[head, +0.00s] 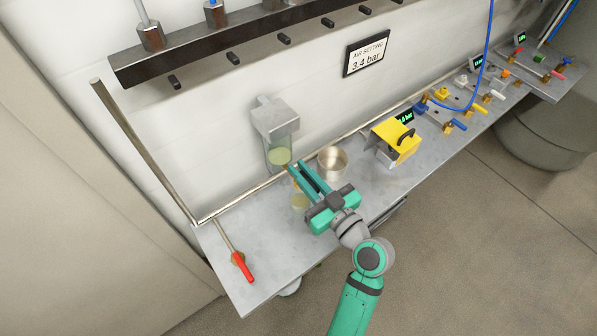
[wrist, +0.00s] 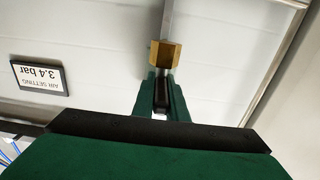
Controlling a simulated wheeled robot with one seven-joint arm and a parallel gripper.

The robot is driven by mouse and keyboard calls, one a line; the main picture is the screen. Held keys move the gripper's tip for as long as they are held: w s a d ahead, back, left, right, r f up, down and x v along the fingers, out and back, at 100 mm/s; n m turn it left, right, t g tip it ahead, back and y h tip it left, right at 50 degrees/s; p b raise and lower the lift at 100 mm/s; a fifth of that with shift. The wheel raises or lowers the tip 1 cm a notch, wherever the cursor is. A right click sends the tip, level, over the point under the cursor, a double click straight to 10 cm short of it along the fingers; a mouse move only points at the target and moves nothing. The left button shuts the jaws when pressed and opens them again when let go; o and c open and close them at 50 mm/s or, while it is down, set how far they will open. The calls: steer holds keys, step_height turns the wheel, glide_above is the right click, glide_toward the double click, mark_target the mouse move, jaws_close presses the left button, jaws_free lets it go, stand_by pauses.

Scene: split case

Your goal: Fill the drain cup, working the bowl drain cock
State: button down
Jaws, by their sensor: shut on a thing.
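The filter bowl (head: 279,155) hangs under a grey metal head (head: 274,117) on the back wall and holds pale yellow-green liquid. My gripper (head: 293,170) is shut at the bowl's lower end, on the bowl drain cock. A small clear cup (head: 299,202) stands on the bench below, partly hidden by my gripper. It looks yellowish inside; its exact level cannot be told.
A steel pot (head: 332,163) stands right of my fingers. A yellow case with a black handle (head: 397,142) stands further right. A red-handled lever (head: 242,266) is at the bench's left end. A sign (head: 367,53) on the wall reads 3.4 bar.

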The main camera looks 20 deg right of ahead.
mark_target(318, 192)
steer(key=c, duration=1.8)
jaws_free()
steer(key=shift+o, duration=0.2)
steer(key=shift+s, duration=0.1)
steer(key=v, duration=1)
steer(key=shift+s+d, duration=0.1)
steer(key=shift+s, duration=0.25)
